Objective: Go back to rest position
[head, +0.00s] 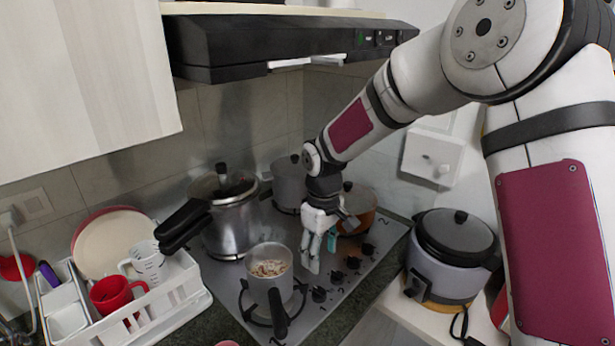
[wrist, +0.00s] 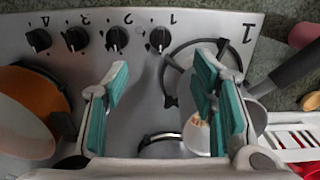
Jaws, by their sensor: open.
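My gripper (head: 321,252) hangs from my arm with its fingers pointing down over the stove, just right of the small pot. The pot (head: 269,291) is metal, has a dark handle and holds pale food pieces. In the wrist view my gripper (wrist: 160,85) is open, its two teal-padded fingers apart with nothing held between them. The stove top (wrist: 140,75) shows in the gap. The right finger partly hides the small pot, whose handle (wrist: 285,68) reaches up right. No spice dispenser is clearly seen.
A pressure cooker (head: 232,228), a grey pot (head: 288,184) and an orange pot (head: 362,207) stand on the stove, close around my gripper. The range hood (head: 270,40) hangs above. A rice cooker (head: 450,262) stands right, a white dish rack (head: 180,292) left.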

